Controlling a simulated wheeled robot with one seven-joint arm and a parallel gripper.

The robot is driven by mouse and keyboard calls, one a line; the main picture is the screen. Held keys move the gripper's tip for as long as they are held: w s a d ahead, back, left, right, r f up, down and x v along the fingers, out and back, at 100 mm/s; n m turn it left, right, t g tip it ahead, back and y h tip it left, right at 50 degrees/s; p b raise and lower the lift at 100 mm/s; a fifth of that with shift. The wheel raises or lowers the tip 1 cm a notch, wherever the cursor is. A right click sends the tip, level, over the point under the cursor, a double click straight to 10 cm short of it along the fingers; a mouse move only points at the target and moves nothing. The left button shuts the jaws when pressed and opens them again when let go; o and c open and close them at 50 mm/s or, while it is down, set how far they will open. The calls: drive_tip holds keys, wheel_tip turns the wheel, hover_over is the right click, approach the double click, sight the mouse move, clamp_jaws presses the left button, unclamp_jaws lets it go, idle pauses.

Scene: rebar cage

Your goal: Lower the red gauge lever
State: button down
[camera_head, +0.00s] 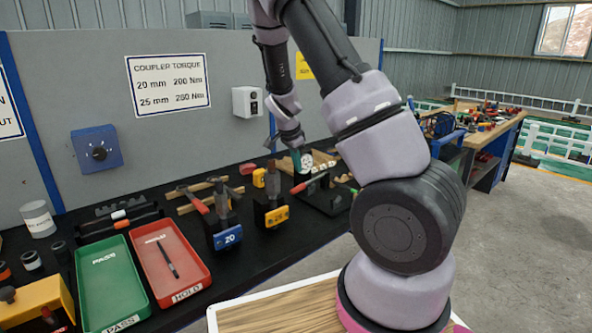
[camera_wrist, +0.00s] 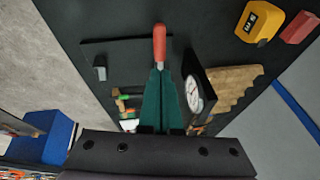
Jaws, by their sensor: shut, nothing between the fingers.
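The red gauge lever (camera_head: 318,183) lies on a dark base plate on the black bench, left of my arm in the head view. Its red grip also shows in the wrist view (camera_wrist: 159,44), just beyond my fingertips. The gauge's round white dial (camera_head: 308,163) stands behind the lever, and it shows to the right of my fingers in the wrist view (camera_wrist: 194,94). My gripper (camera_wrist: 161,72) has teal fingers, shut and empty, pointing along the lever and over its shank. In the head view my fingers (camera_head: 296,161) are partly hidden. I cannot tell whether they touch the lever.
Yellow (camera_head: 276,215) and blue (camera_head: 227,236) labelled stands hold upright tools left of the gauge. Green (camera_head: 110,285) and red (camera_head: 190,285) trays lie further left.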

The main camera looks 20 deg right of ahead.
drive_tip(key=s+a+r, duration=0.4)
drive_tip(key=a+r, duration=0.2)
drive_tip(key=a, duration=0.1)
drive_tip(key=s+a+r+n+t+y, duration=0.1)
drive_tip(key=s+r+n+t+y, duration=0.3)
drive_tip(key=s+r+n, duration=0.7)
drive_tip(key=s+r+y, duration=0.1)
drive_tip(key=s+r, duration=1)
drive_tip(key=s, duration=0.3)
drive_tip(key=shift+s+a+r, duration=0.15)
drive_tip(key=shift+s+r, duration=0.2)
idle(0.5)
